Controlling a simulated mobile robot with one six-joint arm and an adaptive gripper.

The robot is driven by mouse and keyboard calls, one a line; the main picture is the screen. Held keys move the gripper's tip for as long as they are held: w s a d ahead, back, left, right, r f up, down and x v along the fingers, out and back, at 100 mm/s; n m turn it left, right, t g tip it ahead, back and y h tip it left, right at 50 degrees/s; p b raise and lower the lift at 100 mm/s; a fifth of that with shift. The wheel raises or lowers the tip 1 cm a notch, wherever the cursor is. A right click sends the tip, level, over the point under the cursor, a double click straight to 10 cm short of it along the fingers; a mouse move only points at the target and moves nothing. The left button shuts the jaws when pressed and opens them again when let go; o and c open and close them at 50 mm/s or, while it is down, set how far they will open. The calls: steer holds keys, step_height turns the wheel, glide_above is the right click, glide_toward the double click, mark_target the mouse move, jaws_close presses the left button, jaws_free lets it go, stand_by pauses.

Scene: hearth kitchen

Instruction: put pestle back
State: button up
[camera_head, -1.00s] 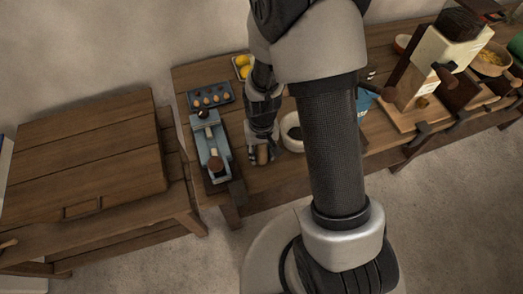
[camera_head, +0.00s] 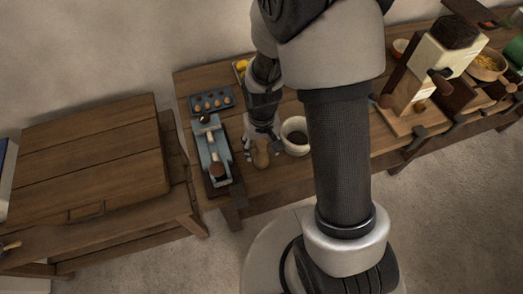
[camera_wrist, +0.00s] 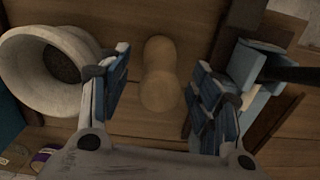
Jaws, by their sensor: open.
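The pestle (camera_head: 261,153) is a tan, waisted wooden piece on the table, left of the pale mortar (camera_head: 295,145). In the wrist view the pestle (camera_wrist: 159,75) shows between my spread fingers, with gaps on both sides. The mortar (camera_wrist: 88,104) is at the left there, with dark contents inside. My gripper (camera_head: 260,140) is open above and behind the pestle in the head view. In the wrist view my gripper (camera_wrist: 160,88) holds nothing. I cannot tell how high the fingertips are above the table.
A blue-grey clamp-like device (camera_head: 213,150) stands close left of the pestle. Behind it is a dark tray (camera_head: 211,91) of several eggs. A grinder (camera_head: 445,48) and bowl are on the right. The front strip of the wooden table (camera_head: 275,183) is clear.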

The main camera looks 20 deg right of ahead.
step_height(320, 180, up, 7)
steer(key=shift+f+p, duration=0.1)
steer(key=shift+p, duration=0.85)
steer(key=s+r+t, duration=0.2)
steer(key=s+r, duration=0.2)
steer(key=r, duration=1)
steer(key=s+r+n+t, duration=0.1)
steer(key=s+r+t, duration=0.1)
steer(key=s+r, duration=0.6)
steer(key=shift+s+r+t, duration=0.3)
steer(key=shift+s+r, duration=0.05)
steer(key=shift+s, duration=1.2)
